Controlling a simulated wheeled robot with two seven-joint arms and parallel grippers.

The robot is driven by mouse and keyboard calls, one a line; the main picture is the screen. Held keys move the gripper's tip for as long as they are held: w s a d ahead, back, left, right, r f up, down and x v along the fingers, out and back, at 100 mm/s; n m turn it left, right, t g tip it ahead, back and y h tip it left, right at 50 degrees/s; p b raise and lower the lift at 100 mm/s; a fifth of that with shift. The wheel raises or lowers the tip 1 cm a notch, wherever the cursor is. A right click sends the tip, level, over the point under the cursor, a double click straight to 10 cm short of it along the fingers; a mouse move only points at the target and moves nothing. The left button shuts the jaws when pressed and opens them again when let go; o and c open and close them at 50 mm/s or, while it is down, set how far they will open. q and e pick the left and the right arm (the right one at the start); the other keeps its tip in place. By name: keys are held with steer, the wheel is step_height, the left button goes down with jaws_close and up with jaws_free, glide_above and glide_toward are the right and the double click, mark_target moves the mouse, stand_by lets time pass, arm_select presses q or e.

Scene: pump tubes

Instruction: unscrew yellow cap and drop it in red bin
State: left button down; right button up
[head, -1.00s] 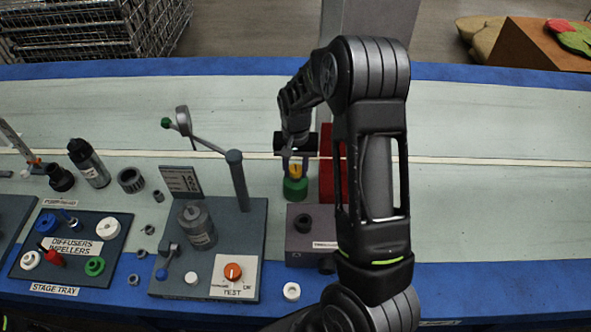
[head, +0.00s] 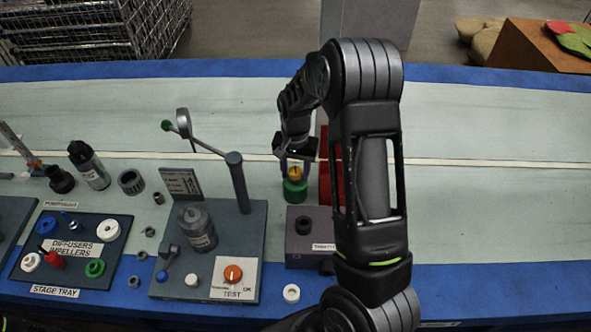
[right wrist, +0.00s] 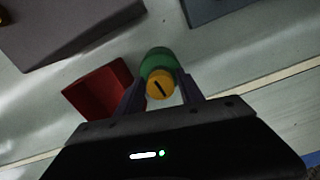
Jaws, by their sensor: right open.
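The yellow cap (head: 295,173) sits on top of a green cylindrical piece (head: 295,190) that stands on the table. In the right wrist view the cap (right wrist: 160,85) shows a dark slot on its top, with the green piece (right wrist: 156,60) behind it. My right gripper (head: 296,170) is open, with one finger on each side of the cap; it also shows in the right wrist view (right wrist: 163,92). I cannot tell whether the fingers touch the cap. The red bin (head: 325,180) stands just right of the green piece, partly hidden by my right arm; it also shows in the right wrist view (right wrist: 98,92).
A grey block with a dark ring (head: 304,228) stands in front of the green piece. A test stand (head: 230,215) with a post and lever is to the left. The stage tray (head: 75,275) lies farther left. The table behind the gripper is clear.

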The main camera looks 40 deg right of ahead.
steer(key=shift+m, duration=0.7)
steer(key=m+p, duration=0.1)
steer(key=m, duration=0.1)
steer(key=shift+r+m, duration=0.15)
steer(key=shift+m, duration=0.65)
steer(key=m+p, duration=0.1)
steer(key=m, duration=0.2)
steer(key=shift+p, duration=0.4)
steer(key=shift+m, duration=0.4)
